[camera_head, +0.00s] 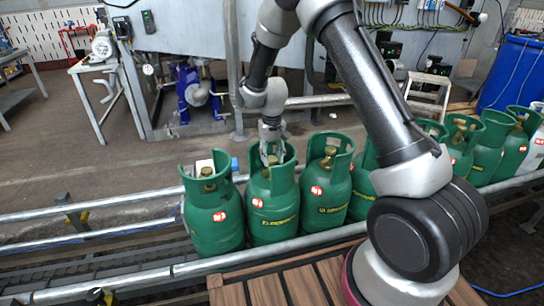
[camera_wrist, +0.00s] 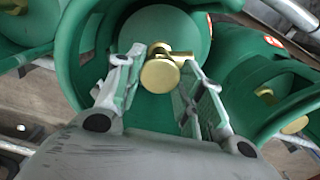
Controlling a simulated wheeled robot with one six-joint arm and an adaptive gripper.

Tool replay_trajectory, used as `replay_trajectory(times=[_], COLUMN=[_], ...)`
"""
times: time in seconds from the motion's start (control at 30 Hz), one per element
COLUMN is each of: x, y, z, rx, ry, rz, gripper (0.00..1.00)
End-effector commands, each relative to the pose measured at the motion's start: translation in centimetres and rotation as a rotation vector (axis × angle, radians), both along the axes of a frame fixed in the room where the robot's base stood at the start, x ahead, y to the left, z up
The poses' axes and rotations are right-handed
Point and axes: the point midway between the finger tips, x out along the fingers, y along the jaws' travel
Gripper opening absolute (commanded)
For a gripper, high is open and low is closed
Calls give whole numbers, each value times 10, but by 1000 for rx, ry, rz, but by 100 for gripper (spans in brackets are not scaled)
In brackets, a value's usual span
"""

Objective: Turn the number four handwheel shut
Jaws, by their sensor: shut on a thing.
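A row of green gas cylinders stands on the conveyor, each with an open collar around a brass valve. My gripper (camera_head: 271,150) points down into the collar of the second cylinder from the left (camera_head: 272,210). In the wrist view, the round brass handwheel (camera_wrist: 160,76) sits between the two fingers of my gripper (camera_wrist: 160,84), inside the green collar (camera_wrist: 72,60). The fingers are shut on the handwheel. I see no number on it, so I cannot tell which one is number four.
The leftmost cylinder (camera_head: 213,220) and the third one (camera_head: 326,190) stand close on either side. More cylinders (camera_head: 487,155) stand to the right, partly behind my arm. A metal rail (camera_head: 120,285) runs along the front. A blue drum (camera_head: 510,75) stands at the back right.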

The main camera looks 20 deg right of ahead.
Motion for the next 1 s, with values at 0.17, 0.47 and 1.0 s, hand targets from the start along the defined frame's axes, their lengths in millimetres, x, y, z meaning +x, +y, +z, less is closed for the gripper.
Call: replay_trajectory(times=[0.17, 0.47, 1.0], x=[0, 1, 1], y=[0, 0, 0], z=[0, 1, 1], rx=[0, 0, 1], ry=[-1, -1, -2], rz=[-156, -363, -483], gripper=[14, 14, 14])
